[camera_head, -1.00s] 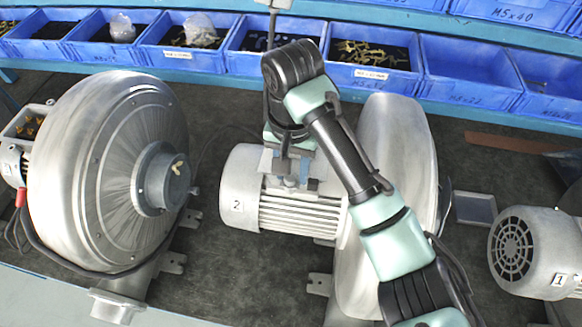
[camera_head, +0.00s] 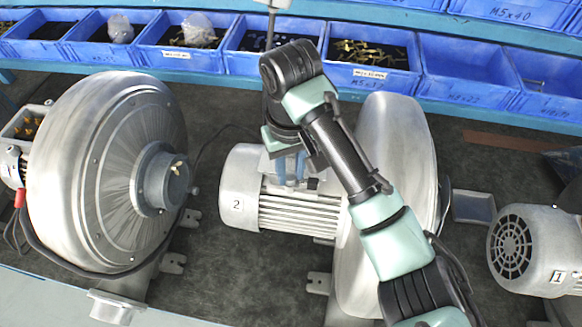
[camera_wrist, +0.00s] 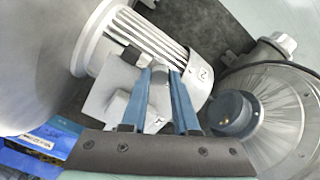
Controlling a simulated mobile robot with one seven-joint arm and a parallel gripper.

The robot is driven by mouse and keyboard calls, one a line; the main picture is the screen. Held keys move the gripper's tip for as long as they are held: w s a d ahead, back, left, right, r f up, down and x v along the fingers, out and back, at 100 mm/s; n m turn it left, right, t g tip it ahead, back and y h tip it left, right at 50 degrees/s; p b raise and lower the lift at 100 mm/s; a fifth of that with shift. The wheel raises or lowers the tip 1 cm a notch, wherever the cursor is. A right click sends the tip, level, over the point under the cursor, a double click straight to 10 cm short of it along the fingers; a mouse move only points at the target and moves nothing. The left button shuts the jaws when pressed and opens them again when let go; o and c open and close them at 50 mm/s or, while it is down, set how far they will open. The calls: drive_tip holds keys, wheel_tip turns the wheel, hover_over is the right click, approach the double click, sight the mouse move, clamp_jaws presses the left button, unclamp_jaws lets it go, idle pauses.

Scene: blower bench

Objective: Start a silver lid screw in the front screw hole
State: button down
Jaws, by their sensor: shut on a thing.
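The blower motor marked 2 (camera_head: 238,195) lies in the middle of the bench, with a light grey terminal box (camera_wrist: 104,92) on its top. My gripper (camera_head: 290,180) is over that box, its blue fingers pointing down. In the wrist view my gripper (camera_wrist: 161,78) is shut on a small grey piece, the silver lid screw (camera_wrist: 160,76), between the fingertips. The screw's shape is hard to make out. The front screw hole is not visible, and I cannot tell whether the screw touches the box.
A large blower (camera_head: 100,170) stands on the left with an open terminal box (camera_head: 28,122). Another motor, marked 1 (camera_head: 545,255), is at the right, near a small grey tray (camera_head: 473,206). Blue bins (camera_head: 370,82) line the back. My arm crosses the middle blower's housing.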

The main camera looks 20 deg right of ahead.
drive_tip(key=m, duration=0.6)
drive_tip(key=shift+d+m, duration=0.3)
drive_tip(key=m, duration=0.6)
drive_tip(key=c, duration=1.1)
unclamp_jaws()
drive_tip(key=shift+m, duration=0.5)
drive_tip(key=o, duration=0.5)
drive_tip(key=shift+s+d, duration=0.1)
drive_tip(key=shift+d, duration=0.15)
drive_tip(key=shift+a, duration=0.3)
drive_tip(key=shift+d+r, duration=0.1)
drive_tip(key=shift+r, duration=0.45)
wheel_tip(320, 180, up, 12)
drive_tip(key=b, duration=0.1)
drive_tip(key=shift+f, duration=0.1)
